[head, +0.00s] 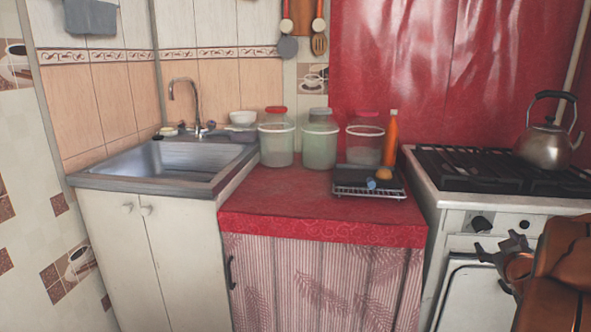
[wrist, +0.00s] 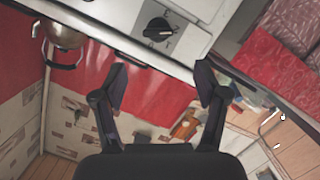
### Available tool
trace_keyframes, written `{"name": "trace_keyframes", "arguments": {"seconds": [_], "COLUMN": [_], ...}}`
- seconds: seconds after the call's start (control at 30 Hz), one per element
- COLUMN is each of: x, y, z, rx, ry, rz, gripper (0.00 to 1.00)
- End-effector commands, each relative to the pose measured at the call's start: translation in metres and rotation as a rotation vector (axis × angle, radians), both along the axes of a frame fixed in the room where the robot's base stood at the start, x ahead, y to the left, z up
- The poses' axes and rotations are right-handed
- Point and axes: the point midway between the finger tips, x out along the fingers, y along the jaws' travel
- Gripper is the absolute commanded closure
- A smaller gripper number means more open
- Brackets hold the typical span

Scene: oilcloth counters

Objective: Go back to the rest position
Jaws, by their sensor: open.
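My gripper (head: 488,262) is at the lower right of the head view, in front of the white stove (head: 462,226). Part of my arm covers the stove's right side there. In the wrist view the two dark fingers of my gripper (wrist: 161,84) stand wide apart with nothing between them. The stove front with a dark knob (wrist: 157,29) shows beyond the fingertips.
A steel kettle (head: 546,144) stands on the stove. The red counter (head: 275,200) holds several jars, an orange bottle (head: 391,138) and a wire rack (head: 368,192) with small items. A metal sink (head: 165,163) is at left. The counter's front left is clear.

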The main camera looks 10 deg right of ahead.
Motion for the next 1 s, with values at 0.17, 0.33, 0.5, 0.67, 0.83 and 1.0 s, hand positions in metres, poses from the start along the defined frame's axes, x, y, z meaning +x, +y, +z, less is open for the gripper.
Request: {"name": "trace_keyframes", "arguments": {"seconds": [0.17, 0.33, 0.5, 0.67, 0.83, 1.0], "x": [0.0, -0.012, -0.032, -0.058, -0.096, -0.143], "y": [0.027, 0.059, 0.1, 0.146, 0.202, 0.262], "z": [0.036, 0.053, 0.069, 0.082, 0.098, 0.119], "rx": [0.068, 0.15, 0.244, 0.339, 0.438, 0.528], "ry": [0.127, 0.255, 0.389, 0.529, 0.692, 0.873], "rz": [-0.073, -0.138, -0.187, -0.215, -0.225, -0.212], "gripper": [0.27, 0.27, 0.27, 0.27, 0.27, 0.27]}}
